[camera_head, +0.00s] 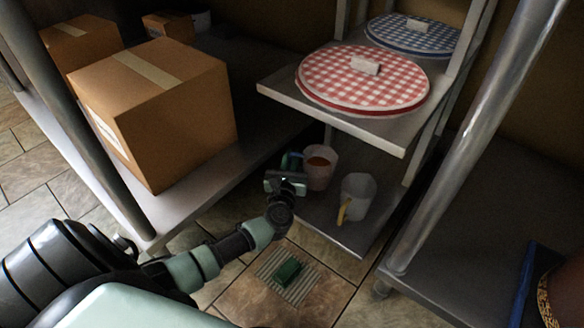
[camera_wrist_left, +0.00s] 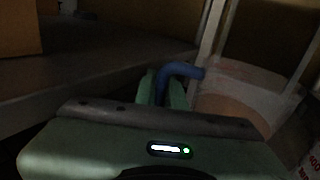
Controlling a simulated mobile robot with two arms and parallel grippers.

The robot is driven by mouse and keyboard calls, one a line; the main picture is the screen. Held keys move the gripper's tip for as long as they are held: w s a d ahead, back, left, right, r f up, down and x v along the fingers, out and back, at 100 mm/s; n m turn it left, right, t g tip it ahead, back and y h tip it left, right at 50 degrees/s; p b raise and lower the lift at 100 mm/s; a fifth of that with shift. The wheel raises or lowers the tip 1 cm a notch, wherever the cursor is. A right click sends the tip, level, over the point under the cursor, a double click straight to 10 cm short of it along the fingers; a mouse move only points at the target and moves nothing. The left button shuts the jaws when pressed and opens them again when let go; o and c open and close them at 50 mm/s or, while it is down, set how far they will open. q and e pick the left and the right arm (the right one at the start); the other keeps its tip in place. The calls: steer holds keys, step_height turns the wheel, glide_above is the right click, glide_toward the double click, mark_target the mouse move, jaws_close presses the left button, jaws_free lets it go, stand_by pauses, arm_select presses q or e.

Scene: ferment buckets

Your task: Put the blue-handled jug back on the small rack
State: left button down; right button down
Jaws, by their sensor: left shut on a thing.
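The blue-handled jug (camera_head: 319,166) is pale, with something brown inside. It is at the lower shelf of the small rack (camera_head: 340,226), at that shelf's left side. My left gripper (camera_head: 287,176) is at the jug's left and shut on its blue handle. In the left wrist view the blue handle (camera_wrist_left: 180,71) runs between the green fingers (camera_wrist_left: 163,92), and the jug body (camera_wrist_left: 236,98) is to the right. I cannot tell whether the jug's base touches the shelf. My right gripper is not in view.
A yellow-handled jug (camera_head: 357,196) stands close to the right on the lower shelf. A red-checked round lid (camera_head: 362,79) lies on the shelf above. A large cardboard box (camera_head: 156,108) is on the left shelf. A green block (camera_head: 287,270) lies on the floor grate.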

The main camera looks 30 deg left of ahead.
arm_select(q)
steer(key=shift+f+b, duration=0.7)
steer(key=shift+f, duration=0.7)
steer(key=shift+f, duration=0.15)
steer(key=c, duration=1.5)
jaws_free()
